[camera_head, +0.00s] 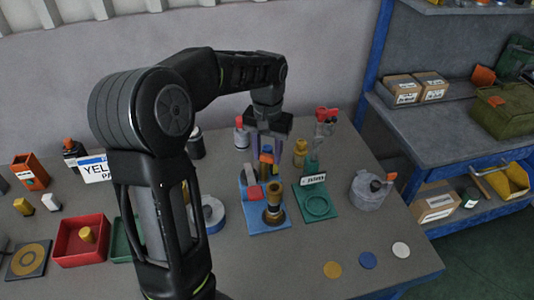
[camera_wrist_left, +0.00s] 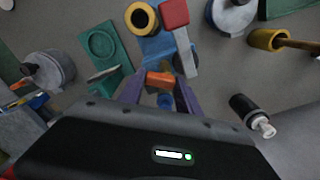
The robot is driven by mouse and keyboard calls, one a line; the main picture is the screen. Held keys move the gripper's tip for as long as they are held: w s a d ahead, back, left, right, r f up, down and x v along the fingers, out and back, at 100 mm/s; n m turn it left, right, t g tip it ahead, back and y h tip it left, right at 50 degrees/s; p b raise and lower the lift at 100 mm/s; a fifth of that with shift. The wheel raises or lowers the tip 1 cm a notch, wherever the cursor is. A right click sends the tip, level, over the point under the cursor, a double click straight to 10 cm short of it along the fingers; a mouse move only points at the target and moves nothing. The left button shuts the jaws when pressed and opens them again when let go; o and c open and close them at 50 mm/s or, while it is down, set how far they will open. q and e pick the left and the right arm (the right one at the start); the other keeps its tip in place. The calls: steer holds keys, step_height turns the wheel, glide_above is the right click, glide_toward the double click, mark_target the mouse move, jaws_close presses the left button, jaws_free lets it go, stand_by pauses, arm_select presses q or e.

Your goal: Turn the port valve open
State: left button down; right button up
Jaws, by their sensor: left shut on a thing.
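My left gripper (camera_head: 267,158) reaches down from its arm over the back of a blue base plate (camera_head: 270,222). Its purple fingers are shut on a small orange handle, which shows between the fingertips in the left wrist view (camera_wrist_left: 160,79). A blue part (camera_wrist_left: 165,102) shows just below the handle in that view. The blue plate also carries a brass-and-black cylinder (camera_head: 274,206) and a red block (camera_head: 253,193) on a grey part. No label marks this fitting as the port valve. The fingers partly hide the handle. My right gripper is not in view.
A green plate (camera_head: 328,212) with a ring and label stands right of the blue plate. A red-handled fitting (camera_head: 327,116) stands behind it. A grey pot (camera_head: 368,192) is farther right. A red tray (camera_head: 67,250) is at left.

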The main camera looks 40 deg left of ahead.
arm_select(q)
steer(key=n, duration=0.4)
steer(key=shift+w+a+n, duration=0.1)
steer(key=shift+w+n, duration=0.1)
steer(key=shift+n, duration=0.1)
stand_by(0.4)
steer(key=c, duration=0.8)
jaws_free()
steer(key=shift+c, duration=0.2)
step_height(320, 180, up, 8)
steer(key=shift+f+b, duration=0.1)
steer(key=shift+b, duration=0.55)
